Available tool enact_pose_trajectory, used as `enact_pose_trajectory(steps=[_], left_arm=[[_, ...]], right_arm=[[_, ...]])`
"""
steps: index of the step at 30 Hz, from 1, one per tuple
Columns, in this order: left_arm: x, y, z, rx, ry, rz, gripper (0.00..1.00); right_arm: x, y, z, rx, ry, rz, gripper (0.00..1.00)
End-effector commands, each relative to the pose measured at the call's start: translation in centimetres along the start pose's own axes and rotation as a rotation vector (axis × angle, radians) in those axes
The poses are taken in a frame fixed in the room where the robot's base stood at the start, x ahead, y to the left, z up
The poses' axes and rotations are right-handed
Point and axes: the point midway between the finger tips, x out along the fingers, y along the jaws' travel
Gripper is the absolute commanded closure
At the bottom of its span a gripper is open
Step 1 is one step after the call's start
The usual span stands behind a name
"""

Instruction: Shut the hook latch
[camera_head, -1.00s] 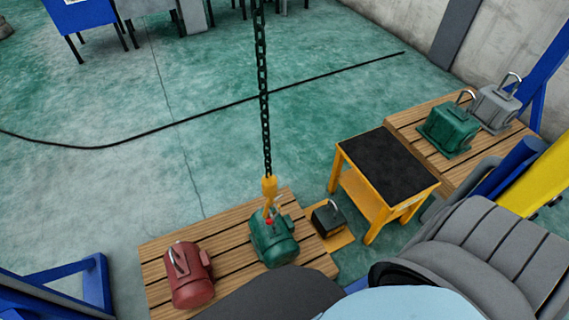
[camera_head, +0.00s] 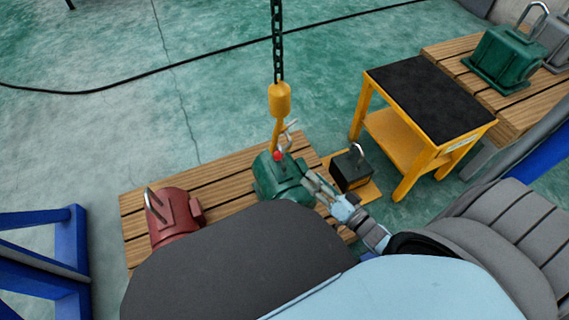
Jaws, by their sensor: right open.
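The yellow hoist hook (camera_head: 279,100) hangs on a dark chain (camera_head: 277,40) in the middle of the view. Its lower end is at the lifting ring on top of a green motor (camera_head: 285,178). A thin pale latch (camera_head: 291,126) stands out from the hook's right side, apart from its shank. A small red spot (camera_head: 278,156) shows at the hook's lower part. My right gripper (camera_head: 311,182) is open beside the green motor, to the right of and below the hook. Its fingertips are small and partly blend with the motor. My left gripper is not in view.
A red motor (camera_head: 173,218) sits on the same wooden pallet (camera_head: 150,203). A black block (camera_head: 351,170) with a ring stands right of the green motor. A yellow table (camera_head: 432,98) with a black top and another green unit (camera_head: 503,58) on a pallet are at right.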

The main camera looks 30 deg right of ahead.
Motion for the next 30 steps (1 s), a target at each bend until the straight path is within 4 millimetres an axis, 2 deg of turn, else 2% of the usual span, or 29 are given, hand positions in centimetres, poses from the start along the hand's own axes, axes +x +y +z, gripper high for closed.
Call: enact_pose_trajectory(steps=[5,12,18,23,30], left_arm=[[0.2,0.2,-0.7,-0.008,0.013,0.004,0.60],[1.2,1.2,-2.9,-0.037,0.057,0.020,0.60],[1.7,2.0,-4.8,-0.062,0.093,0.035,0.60],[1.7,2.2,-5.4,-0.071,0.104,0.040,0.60],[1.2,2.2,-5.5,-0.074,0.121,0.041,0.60]], right_arm=[[2.4,-0.5,-0.3,0.008,0.006,-0.016,0.55],[8.9,-0.5,-0.1,0.007,0.005,-0.014,0.55],[13.0,-0.5,-0.1,0.006,0.003,-0.012,0.55],[14.3,-0.6,-0.2,0.007,0.002,-0.009,0.55],[14.4,-0.7,-0.3,0.006,0.002,-0.009,0.55]])
